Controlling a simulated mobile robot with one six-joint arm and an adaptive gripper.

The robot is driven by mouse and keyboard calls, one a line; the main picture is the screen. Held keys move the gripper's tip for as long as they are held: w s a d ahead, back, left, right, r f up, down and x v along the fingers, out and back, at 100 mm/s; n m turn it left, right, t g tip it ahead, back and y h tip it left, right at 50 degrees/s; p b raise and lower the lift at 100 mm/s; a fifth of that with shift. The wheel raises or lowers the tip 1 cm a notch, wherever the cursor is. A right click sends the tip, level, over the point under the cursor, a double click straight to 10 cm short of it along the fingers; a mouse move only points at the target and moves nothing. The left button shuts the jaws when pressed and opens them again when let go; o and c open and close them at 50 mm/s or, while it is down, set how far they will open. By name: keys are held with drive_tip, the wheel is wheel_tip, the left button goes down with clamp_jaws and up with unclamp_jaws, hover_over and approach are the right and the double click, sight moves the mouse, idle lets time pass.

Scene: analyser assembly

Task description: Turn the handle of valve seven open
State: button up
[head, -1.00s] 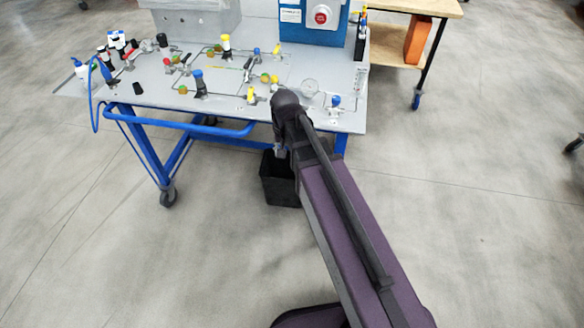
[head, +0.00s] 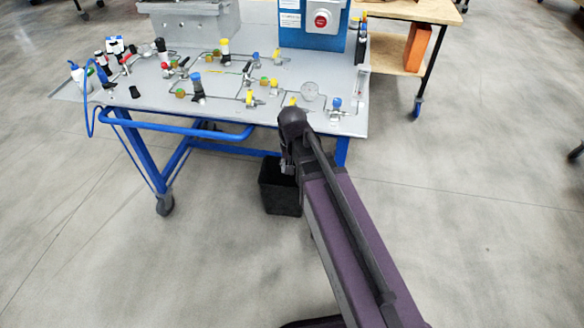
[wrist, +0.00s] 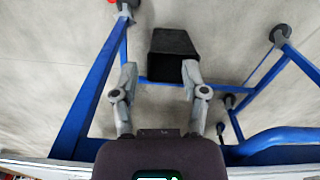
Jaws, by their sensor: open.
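Several valves with coloured caps and handles stand on the grey panel top of a blue-framed cart (head: 130,97) in the head view. I cannot read any number, so I cannot tell which one is valve seven. One valve with a blue top (head: 336,103) is near the right front corner, and a yellow-topped one (head: 249,97) is near the front edge. My gripper (wrist: 157,75) is open and empty in the wrist view, with its fingers apart over the floor. It touches no valve. In the head view it is mostly hidden below my arm's dark wrist, in front of the cart's front edge.
A black bin (head: 279,188) stands on the floor under the cart's front; it also shows in the wrist view (wrist: 174,47). Blue cart legs and a blue rail (head: 185,126) run along the front. A wooden table (head: 412,10) stands at the back right.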

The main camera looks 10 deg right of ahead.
drive_tip(key=s+d+n, duration=0.1)
drive_tip(key=s+d, duration=0.5)
drive_tip(key=d, duration=0.1)
drive_tip(key=shift+s+d+n, duration=0.35)
drive_tip(key=shift+s+n, duration=0.05)
